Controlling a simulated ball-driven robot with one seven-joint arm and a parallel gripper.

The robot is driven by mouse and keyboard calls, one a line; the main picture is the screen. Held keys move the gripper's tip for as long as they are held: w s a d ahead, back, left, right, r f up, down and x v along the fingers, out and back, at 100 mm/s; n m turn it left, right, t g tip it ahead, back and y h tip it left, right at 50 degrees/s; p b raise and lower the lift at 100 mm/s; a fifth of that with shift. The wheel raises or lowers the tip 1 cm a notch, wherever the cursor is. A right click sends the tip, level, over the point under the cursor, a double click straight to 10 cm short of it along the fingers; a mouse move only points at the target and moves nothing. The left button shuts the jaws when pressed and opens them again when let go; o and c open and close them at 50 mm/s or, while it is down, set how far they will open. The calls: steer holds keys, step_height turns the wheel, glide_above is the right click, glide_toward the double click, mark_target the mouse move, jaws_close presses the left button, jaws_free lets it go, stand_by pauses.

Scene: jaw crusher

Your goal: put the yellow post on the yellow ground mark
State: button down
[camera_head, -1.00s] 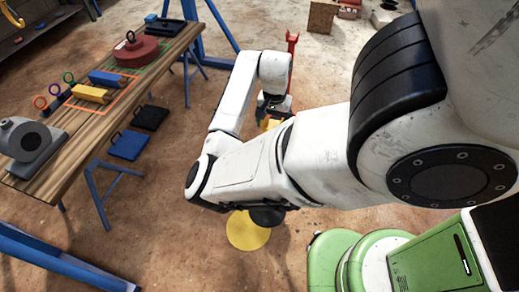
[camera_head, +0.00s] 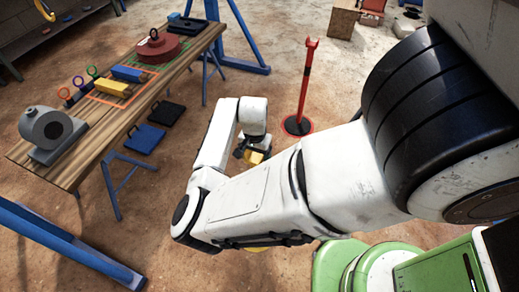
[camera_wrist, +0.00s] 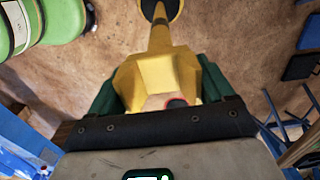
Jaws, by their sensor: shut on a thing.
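My gripper (camera_head: 252,147) is small and partly hidden behind the wrist in the head view. In the wrist view my gripper (camera_wrist: 160,88) has its green fingers shut on the head of the yellow post (camera_wrist: 158,70). The post's shaft runs away from the gripper to a dark round base at the top edge of that view. A bit of the yellow post (camera_head: 255,157) shows in the head view; my arm hides its lower part. A yellow sliver, apparently the yellow ground mark (camera_head: 255,249), shows under my forearm; the rest is hidden. Whether base and mark overlap cannot be told.
A red post (camera_head: 305,85) stands on a dark base ringed in red, right of my gripper. A wooden workbench (camera_head: 103,135) with several parts stands left. Blue and black plates (camera_head: 145,138) lie on the floor beside it. Brown floor lies open between.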

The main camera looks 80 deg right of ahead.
steer(key=shift+w+a+f, duration=0.15)
steer(key=shift+w+f, duration=0.05)
steer(key=shift+w, duration=0.1)
steer(key=shift+f, duration=1.8)
jaws_free()
steer(key=shift+a, duration=0.1)
